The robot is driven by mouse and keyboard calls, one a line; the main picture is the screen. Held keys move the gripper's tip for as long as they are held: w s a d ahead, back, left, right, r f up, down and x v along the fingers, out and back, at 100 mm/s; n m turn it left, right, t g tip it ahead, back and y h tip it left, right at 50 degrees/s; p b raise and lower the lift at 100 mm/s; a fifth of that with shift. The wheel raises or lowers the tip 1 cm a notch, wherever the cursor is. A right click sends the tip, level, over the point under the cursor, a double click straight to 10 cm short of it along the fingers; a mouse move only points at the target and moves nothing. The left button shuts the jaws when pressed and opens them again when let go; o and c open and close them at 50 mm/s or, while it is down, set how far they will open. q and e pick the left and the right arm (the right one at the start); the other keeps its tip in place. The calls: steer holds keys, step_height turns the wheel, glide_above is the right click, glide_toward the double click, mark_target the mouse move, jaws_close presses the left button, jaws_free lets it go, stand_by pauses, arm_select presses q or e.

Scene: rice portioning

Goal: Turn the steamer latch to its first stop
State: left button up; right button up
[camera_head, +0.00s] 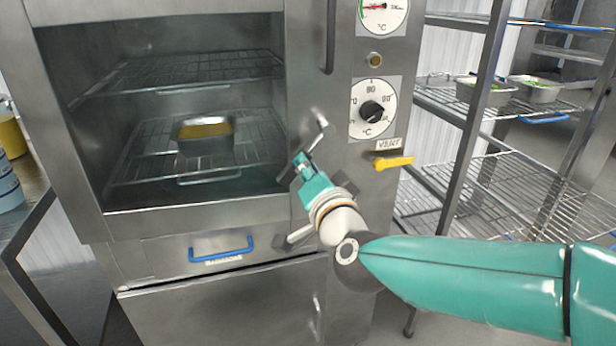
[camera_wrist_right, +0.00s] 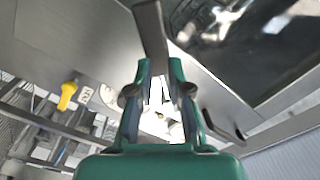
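The steamer (camera_head: 170,222) has a large window on its left and a control panel on its right. A short grey metal latch lever (camera_head: 315,132) sits on the front between them, tilted. My right gripper (camera_head: 296,168) is at the lever's lower end. In the right wrist view, the lever (camera_wrist_right: 151,30) comes down from the top and its end lies at the tips of my right gripper (camera_wrist_right: 160,72). The fingers stand apart on either side of the lever's end; contact is unclear. My left gripper is not in view.
A pan of yellow food (camera_head: 205,137) sits on a rack inside the steamer. A yellow vent lever (camera_head: 390,162) and a black dial knob (camera_head: 372,111) are right of the latch. A blue-handled drawer (camera_head: 221,249) is below. Wire shelving (camera_head: 490,178) stands at right.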

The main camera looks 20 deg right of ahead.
steer(key=shift+r+m, duration=0.1)
steer(key=shift+m, duration=0.5)
jaws_close()
steer(key=s+d+f+m+t+y+b, duration=0.2)
steer(key=s+d+f+m+b, duration=0.3)
steer(key=s+f+m+b, duration=0.6)
steer(key=w+a+r+m+p, duration=0.1)
steer(key=w+a+r+p, duration=0.1)
steer(key=w, duration=0.4)
steer(key=w+a+r+m+p, duration=0.1)
steer(key=w+a+r+p, duration=0.1)
steer(key=w+r, duration=0.2)
steer(key=x, duration=0.3)
steer(key=shift+f, duration=0.1)
